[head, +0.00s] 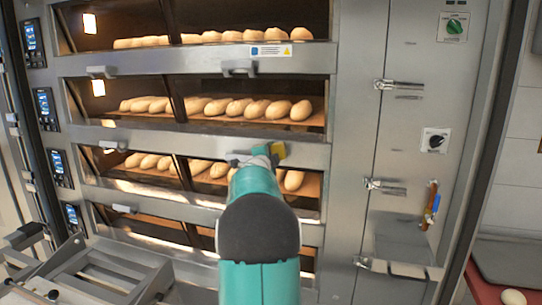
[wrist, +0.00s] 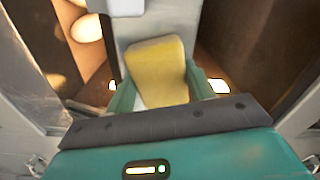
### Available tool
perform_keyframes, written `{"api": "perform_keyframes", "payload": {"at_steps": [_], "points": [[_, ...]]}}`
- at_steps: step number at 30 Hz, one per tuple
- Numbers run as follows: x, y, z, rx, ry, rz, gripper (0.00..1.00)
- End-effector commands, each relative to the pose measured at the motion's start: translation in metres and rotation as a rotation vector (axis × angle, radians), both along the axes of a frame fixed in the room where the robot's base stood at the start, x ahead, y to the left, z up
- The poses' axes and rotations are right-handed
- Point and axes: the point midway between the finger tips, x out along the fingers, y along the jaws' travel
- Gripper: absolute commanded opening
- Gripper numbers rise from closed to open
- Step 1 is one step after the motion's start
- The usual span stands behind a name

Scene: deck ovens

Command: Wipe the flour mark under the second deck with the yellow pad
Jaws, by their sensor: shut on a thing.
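My gripper (wrist: 160,92) is shut on the pad. In the head view my gripper (head: 266,153) is in front of the steel strip (head: 205,143) below the second deck from the top (head: 220,108). I cannot tell whether the pad touches the strip. I cannot make out a flour mark for certain; my arm and the pad hide part of this area.
The other decks hold loaves behind glass, with handles (head: 239,68) sticking out. Latches (head: 398,85) and knobs (head: 436,141) are on the steel panel at right. A metal frame (head: 90,275) stands at lower left. A red-edged counter (head: 490,290) is at lower right.

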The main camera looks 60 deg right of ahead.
Motion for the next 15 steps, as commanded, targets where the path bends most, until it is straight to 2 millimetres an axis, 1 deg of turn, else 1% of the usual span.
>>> {"api": "perform_keyframes", "payload": {"at_steps": [12,15], "points": [[-0.033,-0.004,0.001,-0.002,0.001,-0.002,0.33],[-0.038,-0.004,0.001,-0.001,0.0,-0.002,0.33]]}}
